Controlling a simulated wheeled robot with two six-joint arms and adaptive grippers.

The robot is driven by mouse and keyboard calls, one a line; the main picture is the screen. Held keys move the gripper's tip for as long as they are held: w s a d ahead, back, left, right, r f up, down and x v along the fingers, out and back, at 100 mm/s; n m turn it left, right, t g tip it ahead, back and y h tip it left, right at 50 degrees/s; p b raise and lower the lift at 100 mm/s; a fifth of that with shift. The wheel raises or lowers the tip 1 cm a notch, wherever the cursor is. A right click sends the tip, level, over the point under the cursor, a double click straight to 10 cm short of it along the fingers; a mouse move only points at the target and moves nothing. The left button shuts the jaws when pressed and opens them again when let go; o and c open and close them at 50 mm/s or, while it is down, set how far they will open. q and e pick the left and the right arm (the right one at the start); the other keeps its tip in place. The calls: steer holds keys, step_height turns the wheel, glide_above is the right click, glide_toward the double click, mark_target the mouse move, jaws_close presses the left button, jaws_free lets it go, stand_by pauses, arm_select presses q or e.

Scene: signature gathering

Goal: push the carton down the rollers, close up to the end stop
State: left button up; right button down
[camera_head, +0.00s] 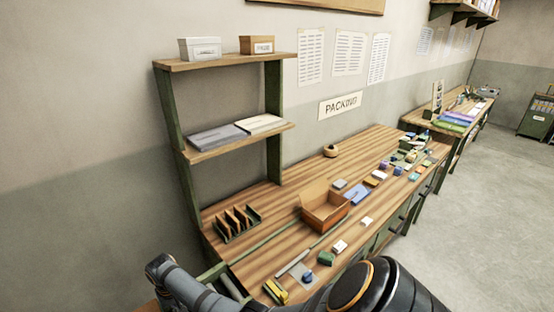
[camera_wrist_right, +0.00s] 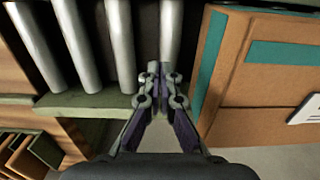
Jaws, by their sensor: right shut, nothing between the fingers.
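In the right wrist view a brown carton (camera_wrist_right: 265,88) with teal tape and a white label fills the right side. Several silver rollers (camera_wrist_right: 78,45) lie side by side to its left, along a green rail (camera_wrist_right: 90,101). My right gripper (camera_wrist_right: 157,76) is shut and empty. Its tips are over the rollers, just left of the carton's near side. I cannot tell whether they touch the carton. I cannot make out the end stop. In the head view one of my arms crosses the bottom and hides most of the rollers; neither gripper shows there.
The packing bench (camera_head: 290,190) holds an open cardboard box (camera_head: 325,208), a divided rack (camera_head: 238,222) and many small items. A two-tier shelf (camera_head: 232,143) stands at its left end. In the wrist view a wooden rack with slots (camera_wrist_right: 30,152) is at lower left. Open floor (camera_head: 490,210) lies right.

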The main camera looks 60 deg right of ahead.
steer(key=shift+r, duration=0.3)
step_height(320, 180, up, 12)
steer(key=shift+f, duration=0.25)
stand_by(0.4)
stand_by(0.4)
